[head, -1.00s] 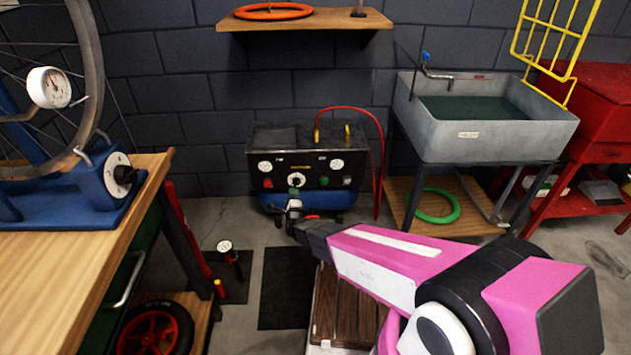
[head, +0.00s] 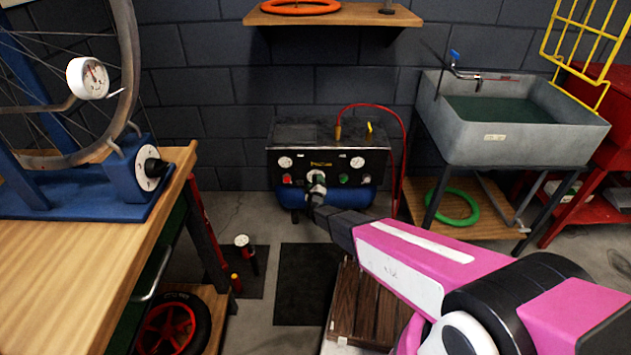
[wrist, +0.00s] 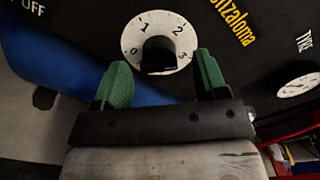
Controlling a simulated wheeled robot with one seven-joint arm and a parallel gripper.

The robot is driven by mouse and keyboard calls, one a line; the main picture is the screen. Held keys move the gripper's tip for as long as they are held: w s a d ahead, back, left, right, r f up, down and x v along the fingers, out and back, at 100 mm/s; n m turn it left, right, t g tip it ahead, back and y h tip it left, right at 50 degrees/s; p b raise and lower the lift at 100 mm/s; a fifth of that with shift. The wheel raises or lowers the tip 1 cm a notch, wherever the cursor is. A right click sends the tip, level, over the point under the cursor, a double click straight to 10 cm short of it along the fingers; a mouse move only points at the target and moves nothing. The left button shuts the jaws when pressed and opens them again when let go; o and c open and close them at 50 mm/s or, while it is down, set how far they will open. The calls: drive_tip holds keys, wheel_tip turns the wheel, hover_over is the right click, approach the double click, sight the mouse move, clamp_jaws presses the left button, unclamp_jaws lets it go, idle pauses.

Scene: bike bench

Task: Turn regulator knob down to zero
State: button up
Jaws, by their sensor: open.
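The regulator knob (wrist: 158,57) is black and sits on a round white dial (wrist: 149,22) marked 0 to 3 in the wrist view. I cannot tell where its pointer stands. My gripper (wrist: 160,60) is open, with one green fingertip on each side of the knob and visible gaps to it. I cannot tell how deep the fingertips reach. In the head view my gripper (head: 317,188) is in front of the compressor's dark panel (head: 336,161) and covers part of the dial.
A gauge (wrist: 296,82) is right of the dial in the wrist view. A red hose (head: 404,150) loops down the compressor's right side. The wooden bench (head: 100,255) stands at left, the sink (head: 519,138) at right. A wooden crate (head: 365,304) is below my arm.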

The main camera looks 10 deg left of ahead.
drive_tip(key=shift+x, duration=1.15)
drive_tip(key=c, duration=0.9)
